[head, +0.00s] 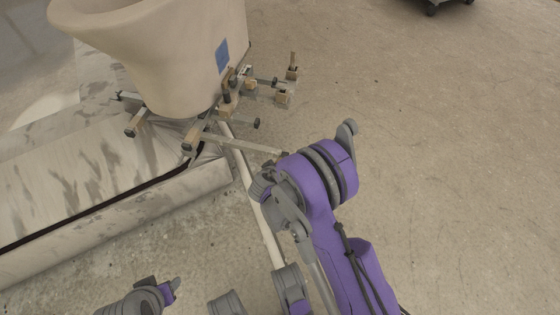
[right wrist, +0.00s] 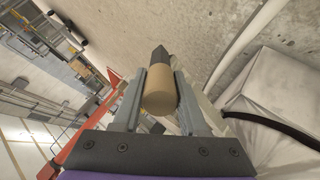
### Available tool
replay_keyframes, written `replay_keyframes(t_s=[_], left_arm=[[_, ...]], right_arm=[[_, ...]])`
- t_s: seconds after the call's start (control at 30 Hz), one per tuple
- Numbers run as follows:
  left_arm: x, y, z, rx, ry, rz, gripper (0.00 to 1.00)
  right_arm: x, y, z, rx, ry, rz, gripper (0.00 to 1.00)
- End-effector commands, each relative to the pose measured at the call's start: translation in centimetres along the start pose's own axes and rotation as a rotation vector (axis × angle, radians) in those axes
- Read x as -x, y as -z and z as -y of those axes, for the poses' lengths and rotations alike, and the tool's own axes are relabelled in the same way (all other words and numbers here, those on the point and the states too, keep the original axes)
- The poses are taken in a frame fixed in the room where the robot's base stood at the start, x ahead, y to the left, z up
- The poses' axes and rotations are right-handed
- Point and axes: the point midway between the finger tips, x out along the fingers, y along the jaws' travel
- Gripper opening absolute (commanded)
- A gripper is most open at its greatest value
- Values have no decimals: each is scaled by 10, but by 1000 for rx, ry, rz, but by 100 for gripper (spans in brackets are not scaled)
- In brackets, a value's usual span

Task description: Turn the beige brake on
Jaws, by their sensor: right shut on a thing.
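In the right wrist view a beige cylindrical piece with a dark end, which looks like the beige brake's handle (right wrist: 160,92), sits between the two grey fingers of my right gripper (right wrist: 160,84). The fingers press on it from both sides. In the head view my purple right arm reaches in from the lower right, and its gripper is not clearly seen there. Several beige and grey blocks and bars (head: 226,104) cluster under the vessel; I cannot tell which is the brake or its setting. My left gripper is not in view; only grey and purple arm parts show at the bottom edge.
A large beige vessel (head: 165,60) with a blue square (head: 222,55) stands above the bars. A pale patterned bench-like body (head: 90,180) fills the left.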

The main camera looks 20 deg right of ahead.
Motion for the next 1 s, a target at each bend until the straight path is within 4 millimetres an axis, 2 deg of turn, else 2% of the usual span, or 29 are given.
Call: replay_keyframes(t_s=[0.4,0.43,0.57,0.6,0.87,1.0], left_arm=[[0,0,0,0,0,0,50],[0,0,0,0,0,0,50],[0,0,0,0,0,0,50],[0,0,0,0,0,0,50],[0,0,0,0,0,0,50],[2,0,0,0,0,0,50]], right_arm=[[0,-1,2,-3,-2,-3,0],[0,-1,2,-3,-2,-3,46],[0,-1,2,-2,-3,-3,69],[0,-1,1,-2,-3,-3,72],[0,-1,1,-1,-4,-3,72],[10,0,1,-1,-2,-4,72]])
